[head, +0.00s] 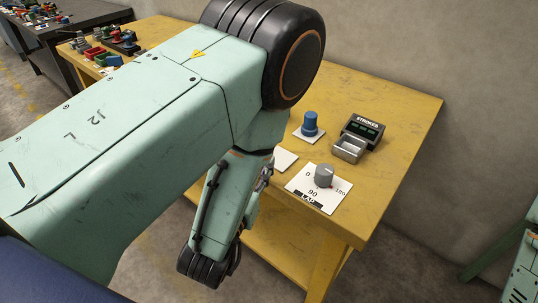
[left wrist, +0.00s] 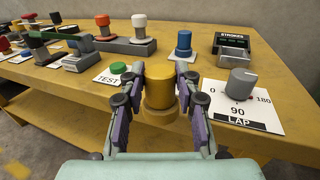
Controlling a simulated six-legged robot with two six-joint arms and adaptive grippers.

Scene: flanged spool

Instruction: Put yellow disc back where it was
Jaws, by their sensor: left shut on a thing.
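The yellow disc (left wrist: 160,88) is a thick, spool-like yellow piece with a round cap above a wider lower part, seen in the left wrist view. My left gripper (left wrist: 160,76) has one finger on each side of it and is shut on it. The piece stands upright near the table's front edge. I cannot tell whether it touches the table. In the head view my own arm hides the disc and most of the left gripper. My right gripper is not in view.
The yellow table (head: 390,130) holds a LAP dial (head: 324,176), a STROKES counter box (head: 363,130), a metal tray (head: 348,149) and a blue knob piece (head: 310,124). A green button (left wrist: 118,68) on a TEST card is left of the disc. Several coloured pieces stand farther left.

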